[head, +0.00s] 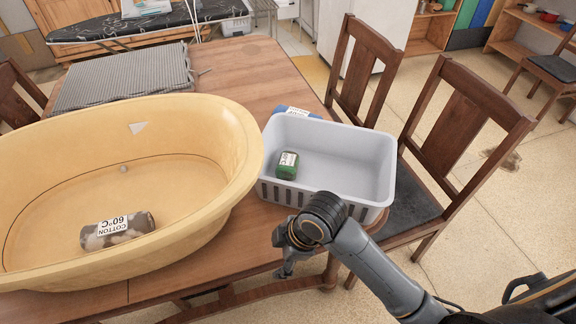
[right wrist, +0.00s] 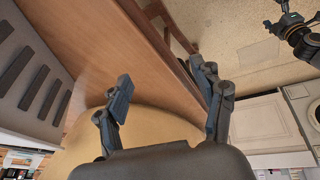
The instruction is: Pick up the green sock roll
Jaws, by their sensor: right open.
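The green sock roll (head: 287,165) lies inside the grey-white plastic basket (head: 385,165), against its left end, with a white label on it. My right gripper (head: 285,270) is in front of the basket, beyond the table's near edge, empty and apart from the roll. In the right wrist view my right gripper (right wrist: 160,74) has its two fingers spread with nothing between them.
A large yellow tub (head: 225,215) stands left of the basket, holding a grey sock roll (head: 118,230) labelled cotton 60°C. A blue labelled item (head: 300,113) is behind the basket. A grey ribbed mat (head: 125,75) lies at the back. Wooden chairs (head: 465,125) stand close on the right.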

